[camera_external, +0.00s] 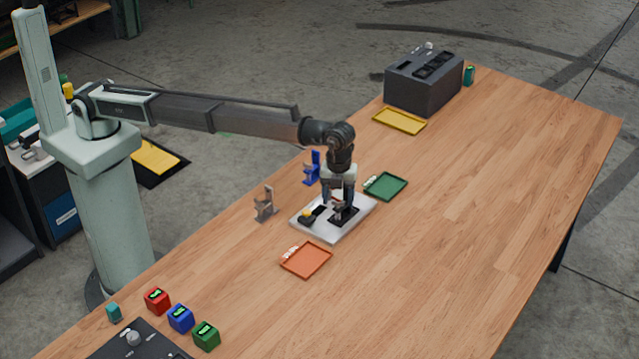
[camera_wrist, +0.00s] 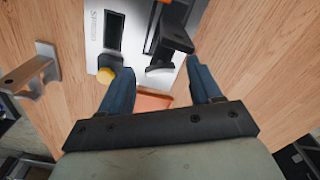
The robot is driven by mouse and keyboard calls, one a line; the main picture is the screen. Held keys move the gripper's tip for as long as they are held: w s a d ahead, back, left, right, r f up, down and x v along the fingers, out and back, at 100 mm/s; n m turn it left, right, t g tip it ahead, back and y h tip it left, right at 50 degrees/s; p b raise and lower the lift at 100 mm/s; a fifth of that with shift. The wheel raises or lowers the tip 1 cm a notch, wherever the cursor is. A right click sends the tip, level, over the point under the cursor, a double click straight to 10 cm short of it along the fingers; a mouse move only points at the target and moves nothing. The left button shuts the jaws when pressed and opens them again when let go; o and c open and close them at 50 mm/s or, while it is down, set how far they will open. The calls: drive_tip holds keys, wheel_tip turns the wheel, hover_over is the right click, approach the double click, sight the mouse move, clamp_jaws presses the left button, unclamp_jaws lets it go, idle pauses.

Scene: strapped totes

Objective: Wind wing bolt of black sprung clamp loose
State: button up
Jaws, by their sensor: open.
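A black clamp (camera_external: 345,214) stands on the right part of a white plate (camera_external: 328,235) on the table. In the wrist view the black clamp (camera_wrist: 176,38) is just beyond my fingertips, with a bent arm over the plate. My gripper (camera_external: 338,198) points down close above it. In the wrist view my gripper (camera_wrist: 157,68) has its two blue fingers wide apart with nothing held between them. I cannot clearly make out the wing bolt. A black part with a yellow knob (camera_wrist: 108,76) sits on the plate beside the clamp.
A grey bracket-like clamp (camera_external: 265,205) and a blue one (camera_external: 312,169) stand behind the plate. An orange tray (camera_external: 306,260) and a green tray (camera_external: 386,187) lie either side. A dark box (camera_external: 424,82) stands far off. The table's right side is clear.

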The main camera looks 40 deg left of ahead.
drive_tip(key=c, duration=1.1)
drive_tip(key=shift+o, duration=0.2)
